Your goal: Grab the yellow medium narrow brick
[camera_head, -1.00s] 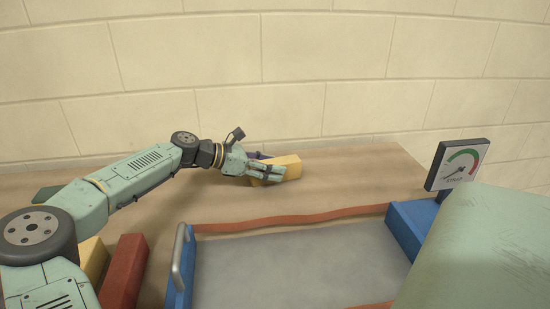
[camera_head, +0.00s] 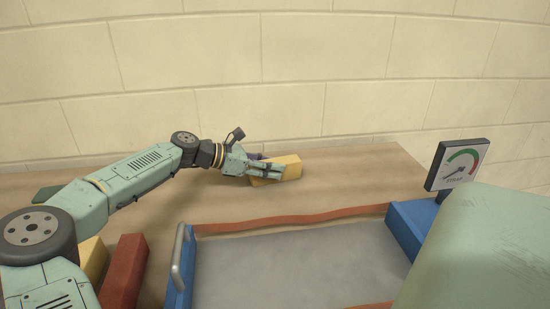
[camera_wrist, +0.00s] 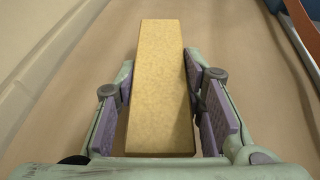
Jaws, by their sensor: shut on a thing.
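The yellow brick (camera_head: 290,167) lies near the back of the table, close to the wall, in the head view. In the wrist view the yellow brick (camera_wrist: 160,80) runs lengthwise between the two purple finger pads. My gripper (camera_head: 262,169) is shut on it from the left side; it also shows in the wrist view (camera_wrist: 160,105). A narrow gap seems to show beside the right pad. The brick's underside is hidden, so I cannot tell whether it touches the table.
A grey tray with blue ends (camera_head: 178,280) and a metal handle stands in front. A gauge (camera_head: 460,165) stands at its right. A red brick (camera_head: 124,272), another yellow brick (camera_head: 93,258) and a green block (camera_head: 47,193) lie at left. The table right of the held brick is clear.

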